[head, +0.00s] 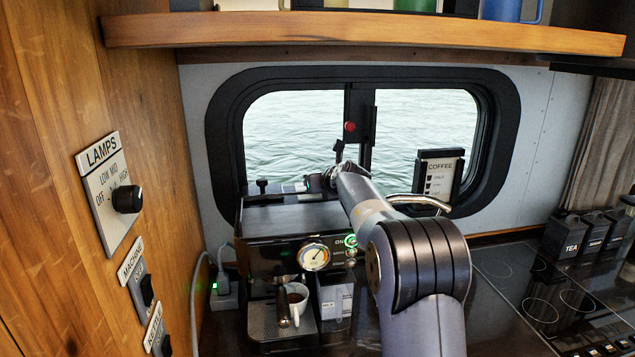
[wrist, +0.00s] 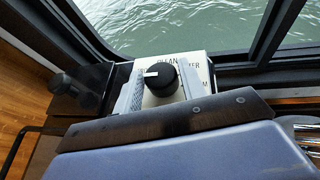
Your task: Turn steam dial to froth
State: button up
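The steam dial (wrist: 162,79) is a round black knob with a white pointer mark, in the wrist view. The mark faces left in the picture. The dial sits on a pale label plate (wrist: 204,70), whose lettering is partly hidden by my gripper and the knob. My gripper (wrist: 160,84) has one finger on each side of the dial. The fingers are spread, and bare plate shows between the left finger and the lower part of the knob. In the head view my gripper (head: 322,182) is small above the back of the coffee machine (head: 290,220), and the dial cannot be made out.
A white cup (head: 297,298) stands on the machine's drip tray. A window (head: 290,130) is close behind the machine, with a COFFEE sign (head: 438,178) to the right. A shelf (head: 350,32) runs overhead. A wooden wall with a LAMPS panel (head: 110,195) is at the left.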

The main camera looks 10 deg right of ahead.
jog(key=c, duration=0.6)
jog(key=shift+r+p, duration=0.1)
jog(key=shift+p, duration=0.35)
jog(key=shift+a+r+m+h+p, duration=0.1)
jog(key=shift+m+h+p, duration=0.35)
jog(key=shift+p, duration=0.55)
jog(key=shift+f+m+h+p, duration=0.25)
jog(key=shift+h+p, duration=0.1)
jog(key=shift+p, duration=0.6)
jog(key=o, duration=1)
jog(key=b+v, duration=0.2)
jog(key=v, duration=0.9)
